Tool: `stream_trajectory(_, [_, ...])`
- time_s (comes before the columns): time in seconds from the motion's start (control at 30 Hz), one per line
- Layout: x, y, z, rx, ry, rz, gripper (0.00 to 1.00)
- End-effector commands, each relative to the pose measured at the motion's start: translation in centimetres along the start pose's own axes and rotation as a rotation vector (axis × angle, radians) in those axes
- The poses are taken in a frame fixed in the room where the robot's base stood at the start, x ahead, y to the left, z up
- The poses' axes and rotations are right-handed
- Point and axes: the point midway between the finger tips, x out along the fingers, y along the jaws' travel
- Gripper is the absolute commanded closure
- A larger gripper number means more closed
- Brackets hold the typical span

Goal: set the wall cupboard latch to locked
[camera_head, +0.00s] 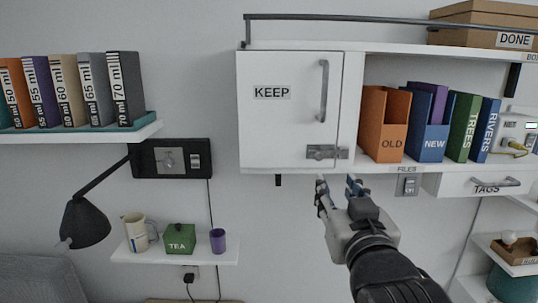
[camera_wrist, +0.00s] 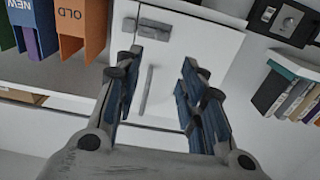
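The white wall cupboard (camera_head: 262,125) has a shut door with a KEEP label and a grey vertical handle (camera_head: 323,91). The grey metal latch (camera_head: 321,152) is at the door's lower right edge, with a small piece beside it on the frame. I cannot tell the bolt's position. My gripper (camera_head: 338,182) is open and empty, just below the latch in the picture, pointing up at it. In the wrist view, the latch (camera_wrist: 155,27) shows beyond and between my open fingers (camera_wrist: 158,70), and the handle (camera_wrist: 146,90) shows between them. No contact is visible.
Orange OLD (camera_head: 383,132) and blue NEW file boxes stand right of the cupboard, with green and blue books. A grey rail (camera_head: 390,20) runs along the shelf top. A TAGS drawer (camera_head: 458,184) is lower right. A tea shelf (camera_head: 170,256) is lower left. Wall below the cupboard is mostly clear.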

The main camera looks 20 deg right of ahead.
Motion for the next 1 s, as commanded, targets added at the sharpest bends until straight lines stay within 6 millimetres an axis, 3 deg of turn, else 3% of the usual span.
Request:
stream_trajectory(0.3, [4.4,0.0,-0.2,0.000,-0.008,0.001,0.63])
stream_trajectory(0.63, [7.3,0.0,-0.3,0.001,-0.009,0.002,0.63])
stream_trajectory(1.0, [14.0,0.0,0.1,0.000,-0.003,0.001,0.63])
